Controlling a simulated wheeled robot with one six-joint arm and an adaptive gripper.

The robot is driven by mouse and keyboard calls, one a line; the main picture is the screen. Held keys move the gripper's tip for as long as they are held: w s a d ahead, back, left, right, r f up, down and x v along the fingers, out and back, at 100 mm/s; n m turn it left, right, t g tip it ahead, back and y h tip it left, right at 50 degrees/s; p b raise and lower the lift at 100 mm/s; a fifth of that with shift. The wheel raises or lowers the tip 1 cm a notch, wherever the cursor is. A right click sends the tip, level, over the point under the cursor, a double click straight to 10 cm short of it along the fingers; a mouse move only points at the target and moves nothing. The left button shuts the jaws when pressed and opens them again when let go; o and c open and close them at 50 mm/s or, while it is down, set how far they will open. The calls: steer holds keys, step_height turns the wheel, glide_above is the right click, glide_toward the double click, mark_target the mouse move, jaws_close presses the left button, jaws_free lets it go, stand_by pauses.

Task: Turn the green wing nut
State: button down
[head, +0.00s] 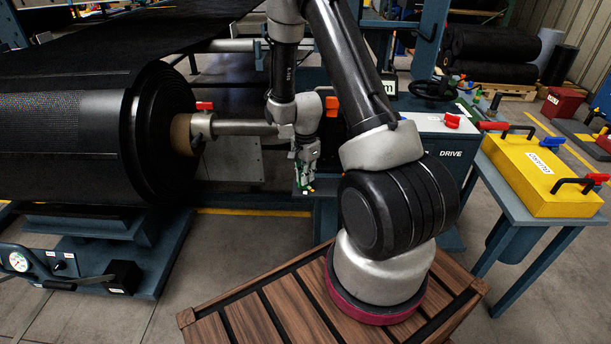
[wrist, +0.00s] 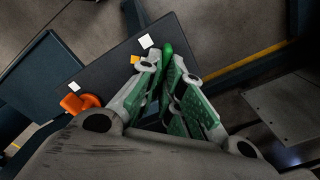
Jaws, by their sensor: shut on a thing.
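The green wing nut (wrist: 167,50) shows in the wrist view as a slim green wing standing up between my fingertips, in front of a dark plate (wrist: 182,38). My gripper (wrist: 165,68) has green-padded fingers that come together at the tips and are shut on the nut. The lower part of the nut is hidden by the fingers. In the head view my gripper (head: 304,181) points down at a dark ledge beside the roll's shaft. The nut cannot be told apart from the green pads there.
An orange knob (wrist: 80,103) sits left of my fingers in the wrist view, with small white and orange tags on the plate. In the head view a big black belt roll (head: 75,130) stands left, a DRIVE box (head: 430,140) right, and a yellow case (head: 540,175) further right.

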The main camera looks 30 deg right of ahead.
steer(key=m, duration=0.4)
steer(key=shift+m, duration=2.2)
steer(key=c, duration=1.6)
jaws_free()
step_height(320, 180, up, 12)
